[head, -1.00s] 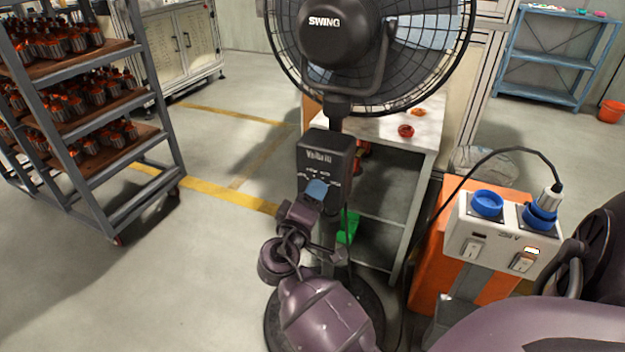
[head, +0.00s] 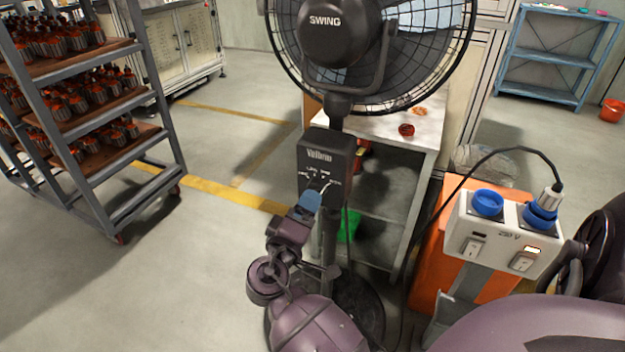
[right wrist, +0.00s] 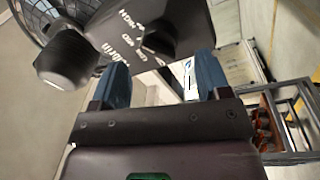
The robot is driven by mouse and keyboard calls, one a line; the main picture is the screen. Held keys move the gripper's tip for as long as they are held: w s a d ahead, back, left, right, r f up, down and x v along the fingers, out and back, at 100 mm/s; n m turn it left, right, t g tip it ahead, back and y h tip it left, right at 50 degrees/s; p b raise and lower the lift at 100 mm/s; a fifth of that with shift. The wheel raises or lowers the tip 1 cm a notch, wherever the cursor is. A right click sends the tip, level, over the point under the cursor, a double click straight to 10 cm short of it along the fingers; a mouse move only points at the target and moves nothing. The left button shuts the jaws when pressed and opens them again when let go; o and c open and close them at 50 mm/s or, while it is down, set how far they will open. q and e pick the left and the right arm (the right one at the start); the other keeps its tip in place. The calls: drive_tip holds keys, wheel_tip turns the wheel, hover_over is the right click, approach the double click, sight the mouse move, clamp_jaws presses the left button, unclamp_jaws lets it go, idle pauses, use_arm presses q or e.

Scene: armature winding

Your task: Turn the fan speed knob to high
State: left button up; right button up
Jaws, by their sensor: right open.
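The fan's black control box (head: 324,160) sits on the stand below the fan head (head: 340,30). White speed marks run across its face, and a light pointer of the knob shows at its lower part in the head view. In the right wrist view the dark knob (right wrist: 158,38) sits on the box with HIGH among the labels around it. My right gripper (head: 310,200) has blue fingertips just below and in front of the box. In the right wrist view the gripper (right wrist: 160,78) is open, with no knob between its fingers. My left gripper is not in view.
A white socket box (head: 508,238) with blue sockets and a plugged black cable stands at right by an orange block (head: 430,262). A workbench (head: 425,130) is behind the fan. A rack of armatures (head: 90,120) stands at left. Floor between rack and fan is clear.

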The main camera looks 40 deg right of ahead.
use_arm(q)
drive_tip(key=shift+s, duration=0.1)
use_arm(e)
drive_tip(key=v, duration=0.6)
drive_tip(key=shift+a, duration=0.25)
drive_tip(key=shift+s, duration=0.1)
drive_tip(key=s+d+f+n+t+y, duration=0.2)
drive_tip(key=s+f+n+y, duration=0.2)
drive_tip(key=s+f+y, duration=1)
drive_tip(key=s+a+f+m+y, duration=0.2)
drive_tip(key=s+a+y, duration=0.2)
drive_tip(key=s, duration=0.7)
use_arm(q)
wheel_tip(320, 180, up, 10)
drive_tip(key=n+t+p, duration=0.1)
drive_tip(key=p, duration=1.2)
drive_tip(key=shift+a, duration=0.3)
use_arm(e)
wheel_tip(320, 180, up, 11)
drive_tip(key=m+t, duration=0.1)
drive_tip(key=shift+s+d+f+m, duration=0.2)
drive_tip(key=shift+d+m, duration=0.1)
drive_tip(key=shift+d, duration=0.15)
